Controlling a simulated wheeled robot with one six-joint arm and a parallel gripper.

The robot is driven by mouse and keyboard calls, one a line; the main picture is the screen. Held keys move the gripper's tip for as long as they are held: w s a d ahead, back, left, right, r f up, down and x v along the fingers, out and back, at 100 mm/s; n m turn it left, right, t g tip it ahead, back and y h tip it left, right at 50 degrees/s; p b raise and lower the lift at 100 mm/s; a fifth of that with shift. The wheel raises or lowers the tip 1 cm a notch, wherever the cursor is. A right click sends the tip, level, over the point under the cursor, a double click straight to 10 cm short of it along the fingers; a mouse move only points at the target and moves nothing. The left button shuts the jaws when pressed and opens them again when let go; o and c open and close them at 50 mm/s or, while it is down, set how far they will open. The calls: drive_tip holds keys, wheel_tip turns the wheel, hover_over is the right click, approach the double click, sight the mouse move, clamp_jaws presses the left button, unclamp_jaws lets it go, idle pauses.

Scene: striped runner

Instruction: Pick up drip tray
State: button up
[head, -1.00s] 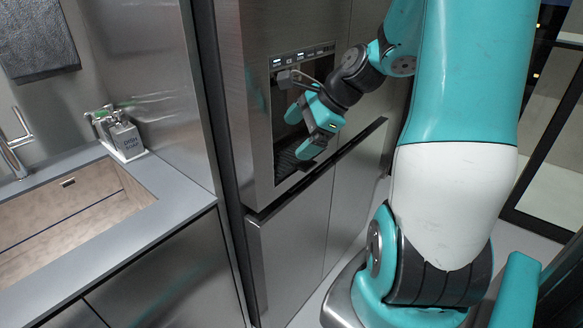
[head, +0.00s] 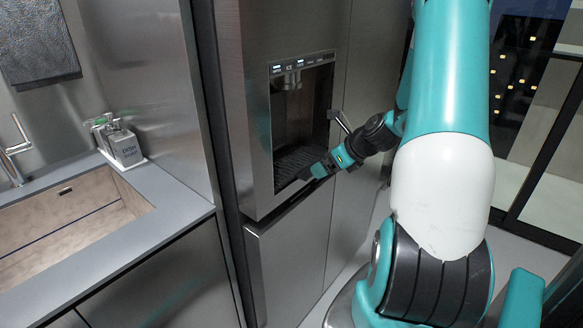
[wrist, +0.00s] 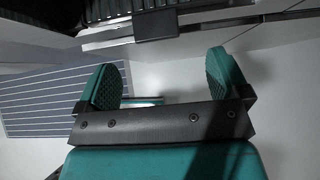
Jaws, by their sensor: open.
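The drip tray (head: 292,163) is a dark slatted tray at the bottom of the dispenser recess in the steel fridge. Its right front part is hidden behind my gripper (head: 306,174) in the head view. My gripper is low at the right front of the recess, close to the tray; I cannot tell whether they touch. In the wrist view my gripper (wrist: 163,72) has its two teal, ridged fingers spread, with nothing held between them. A dark ribbed surface along the top of that view looks like the tray (wrist: 115,10).
A sink (head: 75,215) and a soap bottle set (head: 122,145) stand on the counter to the left. A striped runner (wrist: 40,95) lies on the floor. A glass door is at right.

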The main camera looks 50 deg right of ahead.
sight(311, 174)
drive_tip(key=shift+a+p+x, duration=0.15)
drive_tip(key=shift+p+x, duration=0.1)
drive_tip(key=shift+x, duration=1.3)
drive_tip(key=shift+a+p+x, duration=0.1)
drive_tip(key=shift+p+x, duration=0.15)
drive_tip(key=shift+x, duration=1.25)
drive_tip(key=c, duration=1.1)
drive_tip(key=shift+s+r, duration=0.1)
drive_tip(key=shift+s, duration=0.05)
